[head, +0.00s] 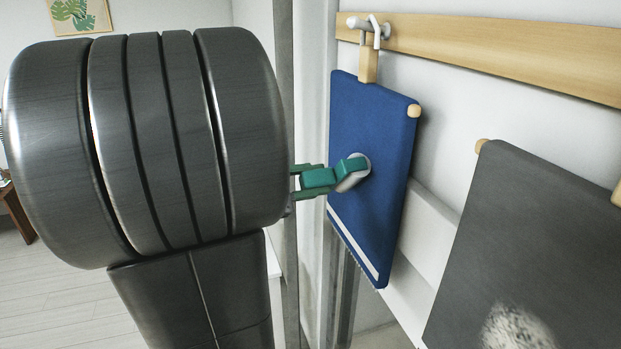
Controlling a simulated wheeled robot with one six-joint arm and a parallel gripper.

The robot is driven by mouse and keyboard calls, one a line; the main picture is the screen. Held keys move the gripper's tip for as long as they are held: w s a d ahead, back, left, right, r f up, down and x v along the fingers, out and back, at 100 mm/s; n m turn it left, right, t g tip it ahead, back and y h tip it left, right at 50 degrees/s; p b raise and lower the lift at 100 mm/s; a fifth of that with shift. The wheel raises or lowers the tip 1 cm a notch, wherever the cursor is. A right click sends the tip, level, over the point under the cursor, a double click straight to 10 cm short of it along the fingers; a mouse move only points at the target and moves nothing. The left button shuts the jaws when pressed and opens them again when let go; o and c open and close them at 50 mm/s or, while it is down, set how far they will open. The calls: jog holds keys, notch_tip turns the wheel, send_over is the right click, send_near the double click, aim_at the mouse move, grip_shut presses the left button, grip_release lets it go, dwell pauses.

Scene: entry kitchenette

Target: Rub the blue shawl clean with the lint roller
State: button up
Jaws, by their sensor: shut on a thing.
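The blue shawl (372,228) hangs flat from a wooden bar on a wall hook, with a pale stripe near its lower edge. No lint shows on the part of it that I see. The lint roller (352,180) has a green handle and a white roller head. The head is in front of the middle of the shawl, at or very near the cloth; I cannot tell if it touches. My gripper (308,180) is shut on the lint roller at its handle. My large dark arm links hide part of the gripper and the view to the left.
A grey cloth (535,225) with a whitish fuzzy patch (515,330) hangs to the right of the shawl. A wooden rail (500,50) with a metal hook (370,29) runs along the white wall. A brown wooden piece of furniture (17,212) stands at the far left.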

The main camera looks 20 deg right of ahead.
jog(key=shift+a, duration=3)
jog(key=shift+a, duration=0.1)
jog(key=shift+s+a, duration=0.1)
jog(key=shift+a, duration=1.3)
